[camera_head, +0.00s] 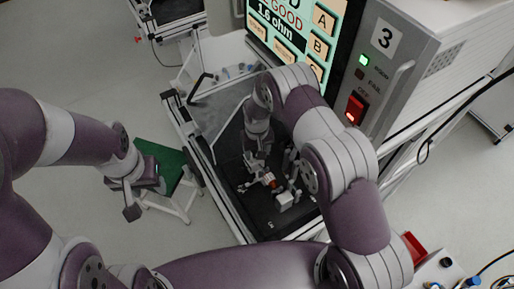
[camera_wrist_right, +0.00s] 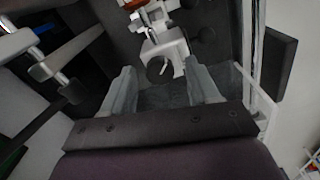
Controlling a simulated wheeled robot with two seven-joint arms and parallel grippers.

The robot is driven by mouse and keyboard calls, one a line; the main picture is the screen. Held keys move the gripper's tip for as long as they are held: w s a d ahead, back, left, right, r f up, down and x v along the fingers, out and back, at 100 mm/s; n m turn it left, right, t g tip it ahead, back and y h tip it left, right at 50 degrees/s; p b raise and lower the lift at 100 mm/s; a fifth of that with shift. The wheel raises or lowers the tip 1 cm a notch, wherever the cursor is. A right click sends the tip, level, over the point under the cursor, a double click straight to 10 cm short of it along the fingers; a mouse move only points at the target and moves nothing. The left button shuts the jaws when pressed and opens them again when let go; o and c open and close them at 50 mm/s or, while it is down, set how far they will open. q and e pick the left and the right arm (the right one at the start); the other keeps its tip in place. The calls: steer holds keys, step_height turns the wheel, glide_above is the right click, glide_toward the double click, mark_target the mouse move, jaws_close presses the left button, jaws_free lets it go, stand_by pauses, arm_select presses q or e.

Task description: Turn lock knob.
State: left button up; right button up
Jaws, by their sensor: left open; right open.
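A black round knob (camera_wrist_right: 158,70) sits on a white fixture (camera_wrist_right: 163,45) in the right wrist view. I take it for the lock knob, but cannot be sure. My right gripper (camera_wrist_right: 162,92) is open, its two grey fingers on either side of and just short of the knob, with nothing between them. In the head view the right arm reaches down into the black tray (camera_head: 238,200), and its gripper (camera_head: 257,158) is over the fixture, partly hidden. My left gripper (camera_head: 128,198) is open and empty, left of the tray and away from it.
The test machine (camera_head: 395,80) with a lit screen (camera_head: 290,35) and red switch (camera_head: 354,109) stands behind the right arm. An orange part (camera_head: 270,181) and a white block (camera_head: 284,200) are near the right gripper. A green-topped stand (camera_head: 165,165) is beside the left gripper.

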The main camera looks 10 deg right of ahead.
steer(key=c, duration=1)
steer(key=shift+c, duration=0.2)
